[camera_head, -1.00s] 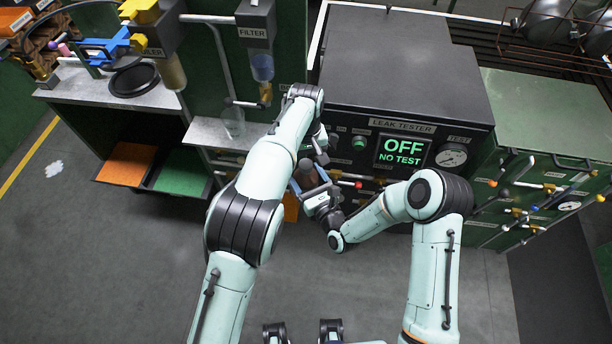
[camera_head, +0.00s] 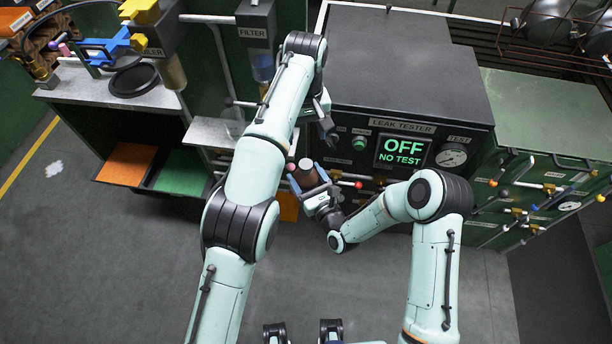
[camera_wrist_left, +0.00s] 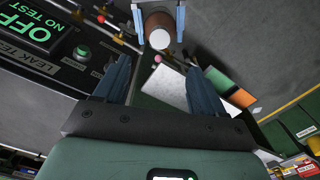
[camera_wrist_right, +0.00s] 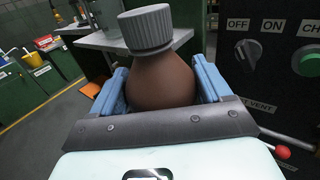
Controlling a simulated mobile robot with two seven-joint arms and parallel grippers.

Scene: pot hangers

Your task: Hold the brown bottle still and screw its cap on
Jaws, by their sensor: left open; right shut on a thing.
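The brown bottle (camera_head: 308,181) stands between the fingers of my right gripper (camera_head: 309,180). The right wrist view shows its brown body (camera_wrist_right: 160,82) clasped by both blue fingers. A ribbed grey cap (camera_wrist_right: 148,27) sits on top of the bottle; its thread is hidden, so I cannot tell how tight it is. The cap's pale top (camera_wrist_left: 159,39) faces my left wrist camera. My left gripper (camera_wrist_left: 157,70) is open and empty, apart from the bottle and cap. In the head view it is behind and above them, beside the tester.
The leak tester (camera_head: 405,65) stands close behind the bottle, its display (camera_head: 402,151) reading OFF, NO TEST. A red-tipped lever (camera_head: 357,184) sticks out near the right gripper. A grey shelf (camera_head: 215,133) is at left. The floor in front is clear.

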